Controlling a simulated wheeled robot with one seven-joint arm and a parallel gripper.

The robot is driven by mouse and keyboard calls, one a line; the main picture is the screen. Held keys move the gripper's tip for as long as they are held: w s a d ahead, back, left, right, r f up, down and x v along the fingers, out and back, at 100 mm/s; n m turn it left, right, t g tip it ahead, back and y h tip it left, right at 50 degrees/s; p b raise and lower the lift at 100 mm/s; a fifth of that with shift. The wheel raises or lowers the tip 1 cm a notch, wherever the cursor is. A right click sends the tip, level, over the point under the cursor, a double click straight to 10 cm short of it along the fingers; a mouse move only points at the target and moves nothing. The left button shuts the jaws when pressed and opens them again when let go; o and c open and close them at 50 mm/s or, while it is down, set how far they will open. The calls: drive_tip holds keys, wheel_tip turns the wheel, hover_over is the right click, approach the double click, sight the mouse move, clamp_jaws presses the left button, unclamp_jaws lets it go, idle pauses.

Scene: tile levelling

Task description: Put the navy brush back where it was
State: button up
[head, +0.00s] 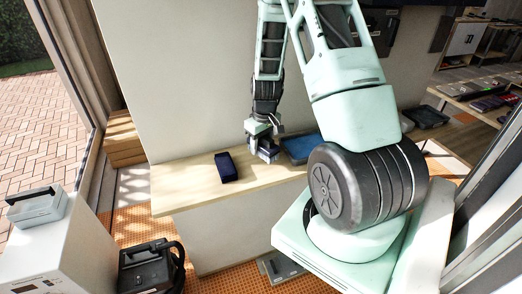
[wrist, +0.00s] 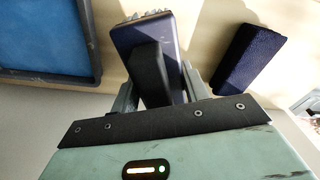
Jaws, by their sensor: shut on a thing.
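The navy brush (wrist: 150,38) has a dark navy body, a black handle and pale bristles along its far edge. In the wrist view it sits between the two fingers of my gripper (wrist: 157,88), which is shut on it. In the head view my gripper (head: 264,146) is over the wooden bench, left of the blue tray, with the brush (head: 269,150) small and dark at its tip. I cannot tell whether the brush touches the bench.
A dark navy block (head: 226,167) with a textured face lies on the wooden bench (head: 180,185), left of my gripper; the wrist view shows it too (wrist: 247,58). A blue tray (head: 300,148) lies to the right. Bare bench is at the left.

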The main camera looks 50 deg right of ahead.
sight(261, 151)
drive_tip(key=shift+f+p, duration=0.4)
drive_tip(key=shift+f, duration=1.35)
drive_tip(key=o, duration=1.3)
